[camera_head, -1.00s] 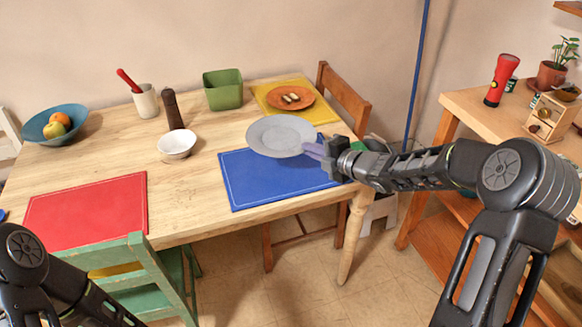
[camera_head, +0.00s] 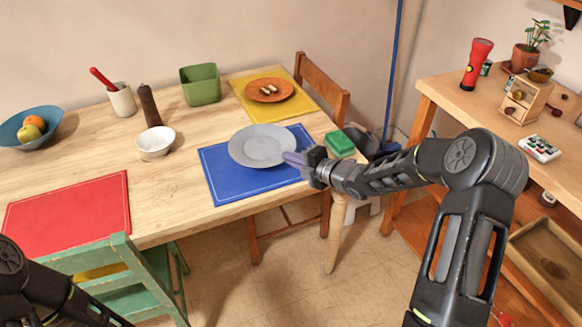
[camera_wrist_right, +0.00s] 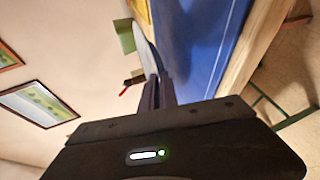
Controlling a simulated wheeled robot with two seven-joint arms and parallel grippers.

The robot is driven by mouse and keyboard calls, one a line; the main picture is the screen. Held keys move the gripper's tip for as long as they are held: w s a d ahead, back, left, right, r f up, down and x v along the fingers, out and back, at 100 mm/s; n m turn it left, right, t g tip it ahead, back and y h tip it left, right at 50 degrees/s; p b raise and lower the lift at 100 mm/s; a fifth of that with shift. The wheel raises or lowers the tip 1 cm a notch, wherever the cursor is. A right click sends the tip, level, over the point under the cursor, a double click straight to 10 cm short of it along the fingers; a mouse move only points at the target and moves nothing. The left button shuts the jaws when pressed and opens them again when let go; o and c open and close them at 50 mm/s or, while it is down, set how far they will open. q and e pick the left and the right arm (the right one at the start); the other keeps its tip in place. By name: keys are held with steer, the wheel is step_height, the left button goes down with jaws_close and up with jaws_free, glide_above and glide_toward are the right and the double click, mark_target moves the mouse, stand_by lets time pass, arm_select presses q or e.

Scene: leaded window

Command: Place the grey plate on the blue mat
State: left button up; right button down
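The round grey plate (camera_head: 262,146) is over the blue mat (camera_head: 222,186), covering its middle and far part. It shows nearly edge-on in the right wrist view (camera_wrist_right: 145,48), beside the blue mat surface (camera_wrist_right: 200,45). My right gripper (camera_head: 294,158) is at the plate's right rim, with its fingers shut on the rim; the fingers also show in the right wrist view (camera_wrist_right: 158,92). I cannot tell whether the plate's underside touches the mat. My left arm shows at the lower left, but its gripper is out of view.
A green sponge-like block (camera_head: 340,143) is at the table's right edge, by my right wrist. A yellow mat (camera_head: 305,103) with an orange plate (camera_head: 269,90) lies behind. A white bowl (camera_head: 156,142) and pepper mill (camera_head: 149,105) stand left. A wooden chair (camera_head: 322,88) is at the back right.

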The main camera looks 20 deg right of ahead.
mark_target(291, 175)
steer(key=shift+f, duration=1.65)
steer(key=shift+f, duration=0.1)
steer(key=shift+f, duration=0.1)
steer(key=c, duration=1.9)
jaws_free()
